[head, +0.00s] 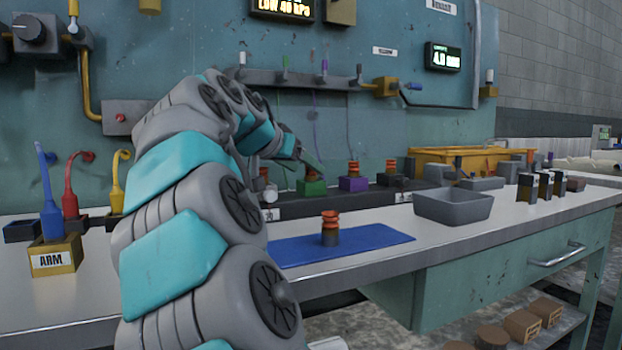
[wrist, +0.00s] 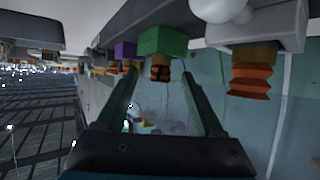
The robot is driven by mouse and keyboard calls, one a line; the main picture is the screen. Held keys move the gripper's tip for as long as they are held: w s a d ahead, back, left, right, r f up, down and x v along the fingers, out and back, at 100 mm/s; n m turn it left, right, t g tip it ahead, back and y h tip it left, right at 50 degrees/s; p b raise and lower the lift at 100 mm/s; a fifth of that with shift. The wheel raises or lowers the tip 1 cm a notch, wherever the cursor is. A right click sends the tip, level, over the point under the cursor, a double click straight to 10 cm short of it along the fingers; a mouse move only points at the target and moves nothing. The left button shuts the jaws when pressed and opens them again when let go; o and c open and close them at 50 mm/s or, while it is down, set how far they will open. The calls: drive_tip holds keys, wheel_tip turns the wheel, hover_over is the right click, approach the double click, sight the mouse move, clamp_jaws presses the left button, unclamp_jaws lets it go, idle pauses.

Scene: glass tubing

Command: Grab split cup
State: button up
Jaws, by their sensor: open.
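Orange ribbed cups stand on colored blocks along the back of the bench. The cup on the green block (head: 312,188) is largely hidden by my gripper (head: 312,162) in the head view. In the wrist view, which looks upside down, this orange cup (wrist: 160,72) has dark marks that may be splits. It appears between the two fingers of my open gripper (wrist: 160,78), just beyond the tips; contact is not visible. Another orange cup (wrist: 250,80) on a pale block is to the right in the wrist view, outside the fingers.
A purple block (head: 353,184) with an orange cup stands just right of the green one. An orange-and-dark piece (head: 330,222) stands on a blue mat (head: 385,237) in front. A grey bin (head: 453,207) is to the right. The wall panel is close behind.

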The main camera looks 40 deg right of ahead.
drive_tip(key=x, duration=0.6)
drive_tip(key=shift+w+d+r, duration=0.2)
drive_tip(key=shift+d, duration=0.25)
clamp_jaws()
